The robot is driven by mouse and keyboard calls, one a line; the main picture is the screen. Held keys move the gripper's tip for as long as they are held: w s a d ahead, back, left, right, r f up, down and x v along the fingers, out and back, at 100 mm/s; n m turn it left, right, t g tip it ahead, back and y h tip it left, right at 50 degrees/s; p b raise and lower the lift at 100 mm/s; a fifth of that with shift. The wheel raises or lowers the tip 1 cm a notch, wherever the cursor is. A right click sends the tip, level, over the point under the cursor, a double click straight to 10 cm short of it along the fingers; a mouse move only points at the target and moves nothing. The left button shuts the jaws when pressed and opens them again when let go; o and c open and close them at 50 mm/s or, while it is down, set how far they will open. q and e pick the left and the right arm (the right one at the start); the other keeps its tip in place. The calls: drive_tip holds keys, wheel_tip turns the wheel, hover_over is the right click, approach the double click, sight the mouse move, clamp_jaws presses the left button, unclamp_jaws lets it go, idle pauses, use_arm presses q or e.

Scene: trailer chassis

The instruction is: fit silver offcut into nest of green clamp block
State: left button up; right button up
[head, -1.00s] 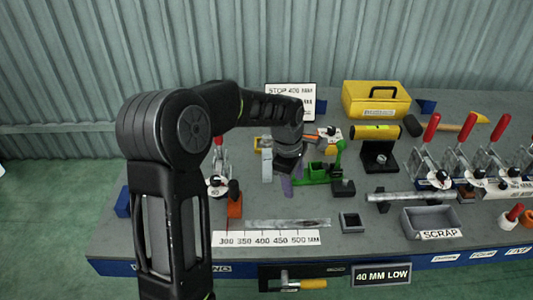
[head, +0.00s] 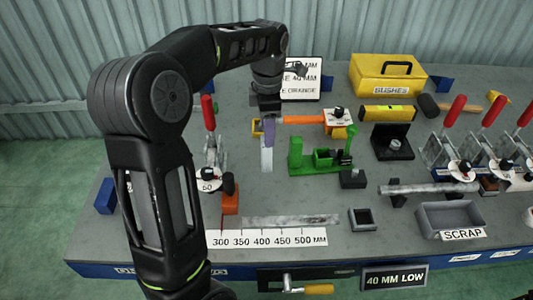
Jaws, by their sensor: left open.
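The green clamp block (head: 322,160) sits in the middle of the bench, with upright green parts at its left and right ends. A silver piece (head: 267,160), which looks like the offcut, is left of the block and apart from it. I cannot tell whether it stands or lies flat. My left gripper (head: 268,140), with purple fingers, is open at the far end of the silver piece. Only one finger shows clearly, and I cannot tell whether it touches the piece. My right gripper is not in view.
An orange-handled clamp (head: 303,120) lies close to the right of my gripper. A red-handled toggle clamp (head: 210,150) stands to the left. A long silver bar (head: 290,221) lies by the ruler (head: 265,239) in front. A grey scrap bin (head: 455,217) is at the right.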

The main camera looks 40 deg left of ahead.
sight(267, 149)
use_arm(q)
drive_tip(key=shift+f, duration=0.1)
drive_tip(key=shift+f, duration=1.15)
drive_tip(key=shift+f, duration=0.15)
wheel_tip(267, 149, down, 5)
drive_tip(key=shift+s+a+p, duration=0.1)
drive_tip(key=shift+p, duration=0.4)
drive_tip(key=shift+c, duration=0.4)
clamp_jaws()
